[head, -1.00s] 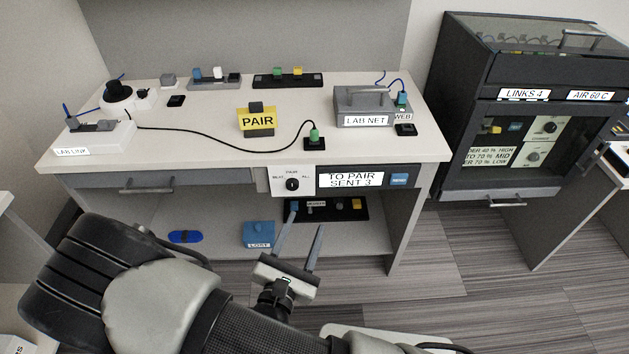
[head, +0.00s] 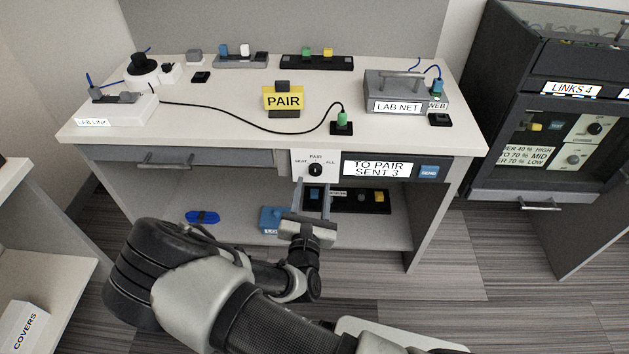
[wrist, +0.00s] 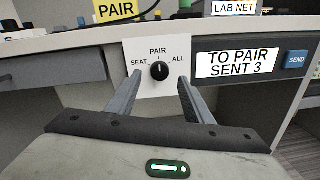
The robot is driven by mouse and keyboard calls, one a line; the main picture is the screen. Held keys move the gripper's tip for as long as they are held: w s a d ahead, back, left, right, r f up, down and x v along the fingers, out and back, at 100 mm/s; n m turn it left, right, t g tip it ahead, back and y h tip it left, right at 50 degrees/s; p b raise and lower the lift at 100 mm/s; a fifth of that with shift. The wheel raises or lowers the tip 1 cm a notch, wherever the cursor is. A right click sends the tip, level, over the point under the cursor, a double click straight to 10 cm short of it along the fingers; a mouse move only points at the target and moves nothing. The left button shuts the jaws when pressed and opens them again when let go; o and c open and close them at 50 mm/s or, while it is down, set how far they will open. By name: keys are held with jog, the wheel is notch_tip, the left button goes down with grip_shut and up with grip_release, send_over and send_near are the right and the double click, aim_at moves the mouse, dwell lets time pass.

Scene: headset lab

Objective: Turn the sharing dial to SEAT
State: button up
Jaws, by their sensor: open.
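The sharing dial (head: 316,170) is a small black knob on a white plate on the front of the desk. In the wrist view the dial (wrist: 159,71) has SEAT at its left, PAIR above and ALL at its right. Its white mark appears to point up at PAIR. My gripper (wrist: 158,80) is open, with one finger on each side of the dial in that view. In the head view my gripper (head: 312,182) is just below and in front of the dial plate. I cannot tell whether the fingers touch the panel.
A display (head: 378,168) reading TO PAIR SENT 3 and a blue SEND button (head: 429,172) are right of the dial. A yellow PAIR sign (head: 283,99) stands on the desk above. A drawer handle (head: 166,161) juts out at the left. A shelf is below.

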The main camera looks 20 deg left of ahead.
aim_at(315, 172)
jog(key=shift+w+a+b, duration=0.2)
jog(key=shift+w, duration=0.85)
jog(key=shift+w+a+b, duration=0.15)
jog(key=shift+w+a, duration=0.05)
jog(key=shift+w, duration=0.85)
jog(key=shift+c, duration=0.5)
jog(key=c, duration=0.9)
jog(key=shift+c, duration=0.2)
